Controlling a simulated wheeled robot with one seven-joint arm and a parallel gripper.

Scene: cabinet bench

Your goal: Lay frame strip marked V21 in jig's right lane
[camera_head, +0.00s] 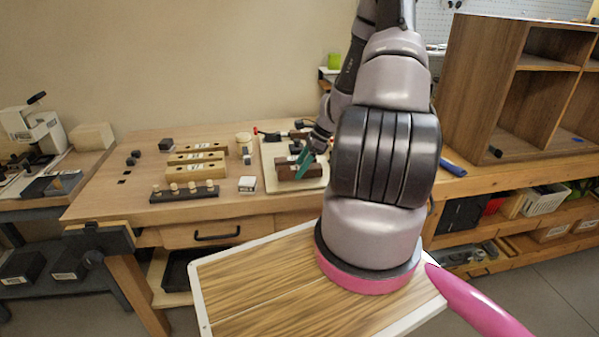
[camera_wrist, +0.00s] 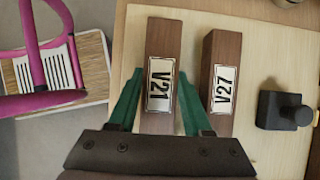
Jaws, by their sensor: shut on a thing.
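The brown wooden strip marked V21 (camera_wrist: 161,38) is in the wrist view, its label facing up. My gripper (camera_wrist: 160,75) has its green fingers on either side of this strip and is shut on it. A second brown strip, marked V27 (camera_wrist: 226,48), lies to its right, roughly parallel and apart. Both show over a pale board (camera_wrist: 270,150); I cannot tell whether V21 touches it. In the head view my gripper (camera_head: 303,161) is small, over the same pale board (camera_head: 268,181) on the bench. I cannot make out the jig's lanes.
A black knobbed block (camera_wrist: 284,110) stands right of V27. In the head view, several pale labelled wooden bars (camera_head: 196,171) and a dark rack with pegs (camera_head: 184,196) lie left of the board. An open wooden cabinet (camera_head: 515,90) stands right.

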